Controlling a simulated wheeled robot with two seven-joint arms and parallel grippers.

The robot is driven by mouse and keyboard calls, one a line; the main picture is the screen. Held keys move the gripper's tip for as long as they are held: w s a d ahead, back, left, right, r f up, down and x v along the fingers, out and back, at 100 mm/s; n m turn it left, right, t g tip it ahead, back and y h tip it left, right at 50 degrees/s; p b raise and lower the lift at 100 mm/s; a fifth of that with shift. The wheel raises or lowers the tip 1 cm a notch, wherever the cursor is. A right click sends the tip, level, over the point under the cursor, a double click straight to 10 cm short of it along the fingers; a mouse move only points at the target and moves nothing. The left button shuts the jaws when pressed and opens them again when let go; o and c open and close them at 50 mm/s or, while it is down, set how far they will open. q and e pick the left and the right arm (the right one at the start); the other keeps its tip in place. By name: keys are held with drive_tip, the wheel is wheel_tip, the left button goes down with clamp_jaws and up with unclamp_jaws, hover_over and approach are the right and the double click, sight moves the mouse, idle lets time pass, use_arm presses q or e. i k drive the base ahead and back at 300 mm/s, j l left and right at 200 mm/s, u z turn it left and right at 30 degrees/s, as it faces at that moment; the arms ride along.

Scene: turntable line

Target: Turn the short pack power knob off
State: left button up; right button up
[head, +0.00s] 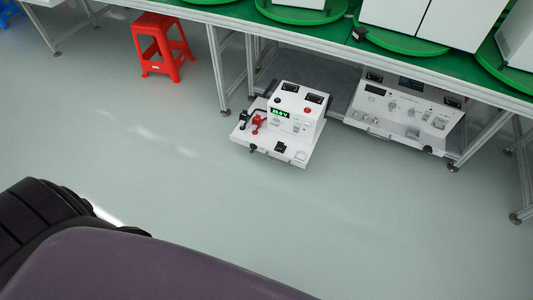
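A white instrument box (291,118) with a lit green display (280,113) sits on a white slide-out base (289,153) under the table edge. A red button (307,110) and small dark controls are on the box. Red and black leads (258,122) are at its left side. A wider white panel unit (403,113) with several knobs and switches is to its right. Neither carries a readable label, so I cannot tell which is the short pack or how its power knob is set. Neither gripper is in view; only my own dark arm parts fill the lower left.
A table with a green top (310,32) and metal legs (217,70) stands over both units, with green turntables (404,38) on it. A red stool (160,47) stands at the left. The grey floor (350,220) in front is clear.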

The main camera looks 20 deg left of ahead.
sight(275, 122)
drive_tip(key=i+j, duration=0.15)
drive_tip(key=j, duration=0.15)
drive_tip(key=i+j+u, duration=0.1)
drive_tip(key=j, duration=0.25)
drive_tip(key=i+j, duration=0.15)
drive_tip(key=j, duration=0.15)
drive_tip(key=i+j+u, duration=0.1)
drive_tip(key=j, duration=0.2)
